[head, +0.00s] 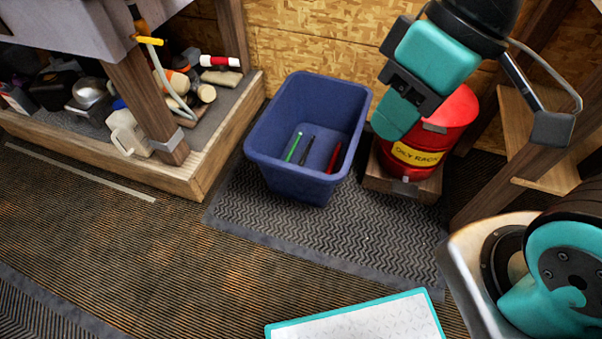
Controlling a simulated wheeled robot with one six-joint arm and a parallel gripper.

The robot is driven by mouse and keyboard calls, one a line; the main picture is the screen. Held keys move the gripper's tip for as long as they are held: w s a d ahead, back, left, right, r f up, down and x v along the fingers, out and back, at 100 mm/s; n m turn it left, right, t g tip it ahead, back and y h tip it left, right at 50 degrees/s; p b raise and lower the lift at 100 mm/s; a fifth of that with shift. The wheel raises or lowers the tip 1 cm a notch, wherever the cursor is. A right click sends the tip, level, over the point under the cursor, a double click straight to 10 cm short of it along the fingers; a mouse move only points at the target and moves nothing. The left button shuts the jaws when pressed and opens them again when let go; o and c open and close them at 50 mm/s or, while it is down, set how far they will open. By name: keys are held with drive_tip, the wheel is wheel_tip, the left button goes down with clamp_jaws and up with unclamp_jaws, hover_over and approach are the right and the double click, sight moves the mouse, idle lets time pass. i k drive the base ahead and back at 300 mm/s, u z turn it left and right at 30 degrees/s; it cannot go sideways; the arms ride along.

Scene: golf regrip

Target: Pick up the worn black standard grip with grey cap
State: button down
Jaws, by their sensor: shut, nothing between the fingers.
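A thin dark grip (306,151) lies in the blue bin (268,163), between a green grip (293,147) and a red grip (334,157). It looks black, but it is too small to make out a grey cap or wear. My gripper (392,122) is at the upper right, to the right of the bin and in front of the red can in the picture. It is shut and empty, apart from the grips.
The red can (440,125) with a yellow label stands on a wooden base right of the bin. A workbench with a cluttered lower shelf (219,108) stands at left. Wooden shelving (530,135) is at right. The floor in front of the bin is mostly clear.

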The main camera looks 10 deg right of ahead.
sight(301, 163)
drive_tip(key=k, duration=0.5)
drive_tip(key=u, duration=0.65)
drive_tip(key=i, duration=1.65)
drive_tip(key=z, duration=0.55)
